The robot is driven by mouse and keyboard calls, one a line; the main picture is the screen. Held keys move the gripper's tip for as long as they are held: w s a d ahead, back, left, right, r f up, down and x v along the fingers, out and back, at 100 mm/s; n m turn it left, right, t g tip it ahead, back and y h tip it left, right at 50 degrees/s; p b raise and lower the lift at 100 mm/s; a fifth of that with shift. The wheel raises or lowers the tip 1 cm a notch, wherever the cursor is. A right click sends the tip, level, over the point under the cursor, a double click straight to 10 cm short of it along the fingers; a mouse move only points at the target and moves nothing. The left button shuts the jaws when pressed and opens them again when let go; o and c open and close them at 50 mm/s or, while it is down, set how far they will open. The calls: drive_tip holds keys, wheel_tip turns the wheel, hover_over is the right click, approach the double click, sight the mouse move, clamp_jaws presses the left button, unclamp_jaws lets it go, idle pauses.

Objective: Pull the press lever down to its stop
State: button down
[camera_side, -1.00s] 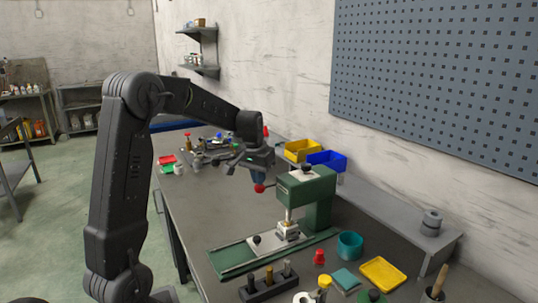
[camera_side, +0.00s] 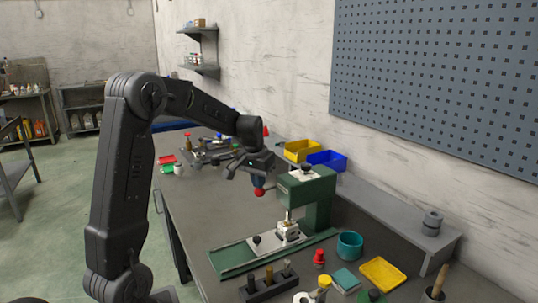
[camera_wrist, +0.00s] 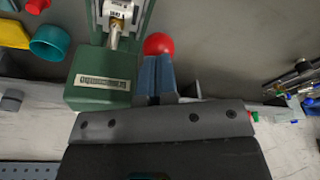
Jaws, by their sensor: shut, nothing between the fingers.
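The green press (camera_side: 316,190) stands on the bench with its lever's red ball knob (camera_side: 259,192) out at the left of its head. My gripper (camera_side: 258,182) is right above the knob, pointing down. In the wrist view the red knob (camera_wrist: 158,44) shows just past the tips of my blue fingers (camera_wrist: 155,72), beside the green press head (camera_wrist: 103,80). The fingers are closed together with nothing between them. The tips are at or very near the top of the knob; I cannot tell whether they touch. The lever's arm is mostly hidden.
Yellow (camera_side: 301,150) and blue (camera_side: 328,160) bins stand behind the press. A teal cup (camera_side: 349,245), a yellow tray (camera_side: 382,273) and a dark block with pegs (camera_side: 268,283) are near the front. Small tools lie at the far left of the bench.

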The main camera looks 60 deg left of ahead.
drive_tip(key=shift+f, duration=0.7)
drive_tip(key=shift+w+v, duration=0.15)
drive_tip(key=shift+v, duration=0.65)
drive_tip(key=shift+w+v, duration=0.15)
drive_tip(key=shift+v, duration=0.65)
drive_tip(key=shift+a, duration=0.1)
drive_tip(key=s+d+r+m+t, duration=0.1)
drive_tip(key=s+d+r+m, duration=0.2)
drive_tip(key=d, duration=0.6)
drive_tip(key=s+d+r+t, duration=0.1)
drive_tip(key=s+d+r, duration=0.25)
drive_tip(key=d, duration=0.45)
drive_tip(key=s+d+f+m+t+h, duration=0.1)
drive_tip(key=s+d+m, duration=0.2)
drive_tip(key=s+d, duration=0.6)
drive_tip(key=s, duration=0.3)
drive_tip(key=shift+d+f+t, duration=0.2)
drive_tip(key=shift+f+t, duration=0.1)
